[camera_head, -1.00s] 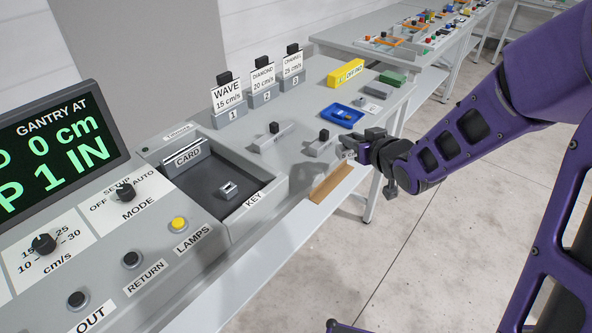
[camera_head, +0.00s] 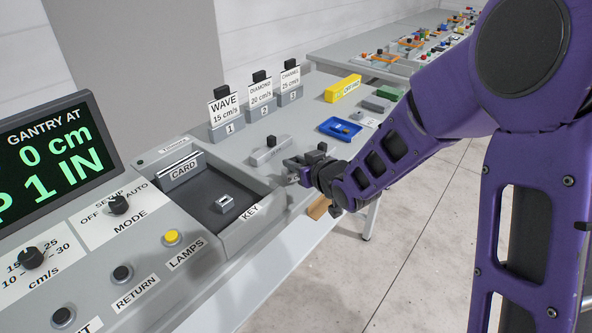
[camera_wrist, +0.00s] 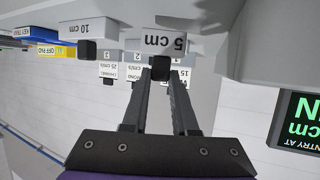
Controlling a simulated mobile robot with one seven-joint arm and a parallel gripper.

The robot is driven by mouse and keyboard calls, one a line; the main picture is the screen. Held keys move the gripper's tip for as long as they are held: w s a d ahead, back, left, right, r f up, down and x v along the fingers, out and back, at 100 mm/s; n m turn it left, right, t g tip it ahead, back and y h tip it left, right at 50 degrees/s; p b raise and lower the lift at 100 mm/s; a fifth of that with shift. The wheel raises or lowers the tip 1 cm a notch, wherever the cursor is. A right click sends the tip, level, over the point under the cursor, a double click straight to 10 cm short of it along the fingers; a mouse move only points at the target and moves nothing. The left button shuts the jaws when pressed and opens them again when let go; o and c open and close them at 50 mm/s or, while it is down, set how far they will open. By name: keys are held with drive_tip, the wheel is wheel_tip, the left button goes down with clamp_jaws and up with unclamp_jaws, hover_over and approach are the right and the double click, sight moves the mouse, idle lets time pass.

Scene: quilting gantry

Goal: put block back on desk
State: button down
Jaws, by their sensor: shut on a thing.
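My gripper (camera_head: 293,172) is over the near edge of the desk (camera_head: 255,229), right of the key tray. In the wrist view, its fingers (camera_wrist: 160,76) are shut on the black knob of a grey block labelled "5 cm" (camera_wrist: 172,43). That block is mostly hidden by my gripper in the head view, and I cannot tell whether it touches the desk. Another block labelled "10 cm" (camera_wrist: 88,28) with a black knob is beside it in the wrist view. In the head view, a grey block with a black knob (camera_head: 268,151) sits behind my gripper; another knob (camera_head: 322,147) shows above my wrist.
Cards stand in numbered holders (camera_head: 226,130) at the back. A blue tray (camera_head: 340,128) and a yellow box (camera_head: 342,89) are to the right. The recessed key tray (camera_head: 195,190) lies left. A tan piece (camera_head: 318,208) shows below the desk edge.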

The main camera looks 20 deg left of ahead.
drive_tip(key=shift+f, duration=0.75)
drive_tip(key=shift+f, duration=0.15)
drive_tip(key=c, duration=0.7)
unclamp_jaws()
drive_tip(key=shift+s+d+r, duration=0.15)
drive_tip(key=shift+d+r, duration=0.05)
drive_tip(key=shift+r, duration=0.05)
drive_tip(key=p+v, duration=0.1)
drive_tip(key=v, duration=1)
drive_tip(key=shift+s+d+r+p, duration=0.1)
drive_tip(key=shift+s+d+p, duration=0.1)
drive_tip(key=shift+p, duration=0.1)
